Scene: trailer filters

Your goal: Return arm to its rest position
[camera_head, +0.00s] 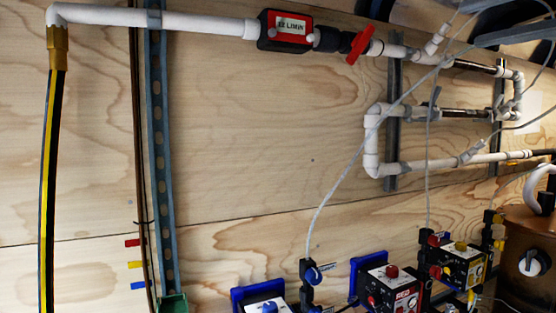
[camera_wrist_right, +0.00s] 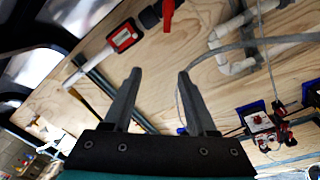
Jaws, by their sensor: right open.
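My right gripper (camera_wrist_right: 160,73) shows in the right wrist view with its two dark fingers spread apart. Nothing is between the fingers. The wooden wall panel with its pipes lies beyond them, and no contact with it shows. I cannot clearly make out either gripper in the head view. My left gripper is not seen.
White piping (camera_head: 190,22) with a red-and-black labelled unit (camera_head: 287,31) and a red valve handle (camera_head: 360,44) runs along the plywood wall (camera_head: 250,130). A yellow-black hose (camera_head: 50,180) hangs left. Small control boxes (camera_head: 392,287) stand low, with grey cables above.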

